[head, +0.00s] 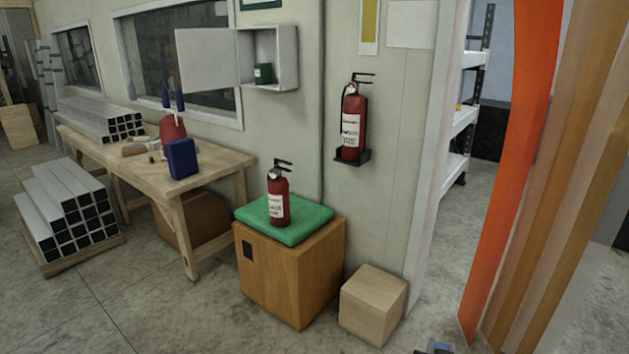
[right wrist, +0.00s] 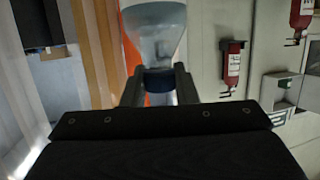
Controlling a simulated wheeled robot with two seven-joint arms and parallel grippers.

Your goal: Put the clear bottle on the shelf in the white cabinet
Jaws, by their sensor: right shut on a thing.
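The clear bottle (right wrist: 155,35) is in the right wrist view at the top middle, with a dark blue cap or neck band. My right gripper (right wrist: 158,88) is shut on it at that blue part. In the head view only a small piece of my right gripper (head: 437,348) shows at the bottom edge, far from the cabinet. The white cabinet (head: 290,58) hangs on the wall in the head view, its door (head: 208,58) swung open to the left. A dark green can (head: 263,73) stands inside it. My left gripper is not in view.
A wall-mounted fire extinguisher (head: 353,125) hangs right of the cabinet. Another extinguisher (head: 278,200) stands on a green cushion (head: 300,232) atop a wooden cabinet (head: 285,275). A wooden box (head: 373,305) sits beside it. A workbench (head: 225,168) stands left.

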